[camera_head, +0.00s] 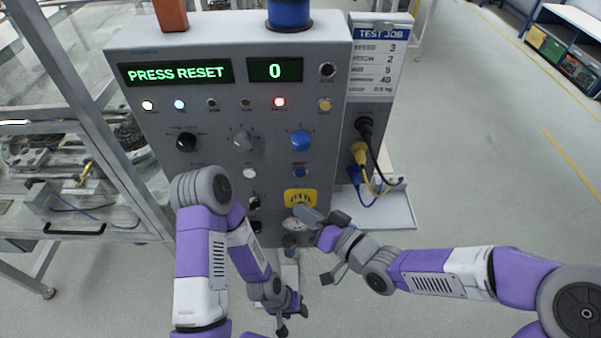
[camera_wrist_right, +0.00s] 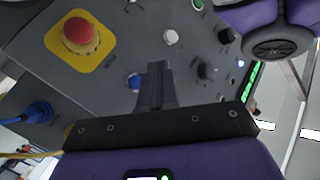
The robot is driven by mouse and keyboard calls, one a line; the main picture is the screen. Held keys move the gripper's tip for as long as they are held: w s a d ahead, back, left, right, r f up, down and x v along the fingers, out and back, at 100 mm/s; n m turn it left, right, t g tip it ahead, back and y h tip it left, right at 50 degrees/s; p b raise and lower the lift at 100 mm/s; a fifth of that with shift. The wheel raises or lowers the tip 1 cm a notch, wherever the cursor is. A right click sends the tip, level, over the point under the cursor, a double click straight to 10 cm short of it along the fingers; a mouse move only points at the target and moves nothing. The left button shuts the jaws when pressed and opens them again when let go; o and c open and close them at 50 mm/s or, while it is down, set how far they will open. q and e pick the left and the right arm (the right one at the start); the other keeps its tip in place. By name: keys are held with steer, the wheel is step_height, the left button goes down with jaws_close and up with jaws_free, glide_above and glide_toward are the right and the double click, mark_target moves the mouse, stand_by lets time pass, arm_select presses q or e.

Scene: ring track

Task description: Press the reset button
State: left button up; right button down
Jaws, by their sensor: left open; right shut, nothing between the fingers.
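A grey control panel (camera_head: 222,130) stands ahead. Its display (camera_head: 176,73) reads PRESS RESET, and a smaller display (camera_head: 275,70) reads 0. A small blue button (camera_head: 300,173) sits below the blue knob, level with a white button (camera_head: 249,173). I cannot read any label naming the reset button. In the right wrist view the blue button (camera_wrist_right: 134,82) shows just left of my right gripper (camera_wrist_right: 156,66), whose fingers are shut and empty. My left gripper (camera_head: 292,318) is open, low and empty.
A red mushroom button (camera_wrist_right: 81,31) on a yellow plate (camera_wrist_right: 52,40) is near the blue button. Black, yellow and blue cables plug into the panel's right side, above a small shelf (camera_head: 385,211). A glazed machine (camera_head: 65,150) stands left.

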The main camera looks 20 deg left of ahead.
steer(key=w+a+p, duration=0.1)
steer(key=w+a, duration=0.1)
steer(key=w, duration=0.5)
steer(key=shift+w, duration=0.1)
stand_by(2.0)
steer(key=shift+w+a, duration=0.1)
steer(key=shift+w, duration=0.2)
steer(key=shift+w+a, duration=0.15)
steer(key=shift+w, duration=0.25)
stand_by(0.7)
steer(key=shift+s, duration=0.1)
steer(key=shift+s+d, duration=0.25)
steer(key=shift+s, duration=0.45)
steer(key=shift+s, duration=0.1)
steer(key=s, duration=0.2)
steer(key=s+d+b, duration=0.1)
steer(key=s, duration=0.1)
steer(key=shift+s+d, duration=0.2)
steer(key=shift+s, duration=0.1)
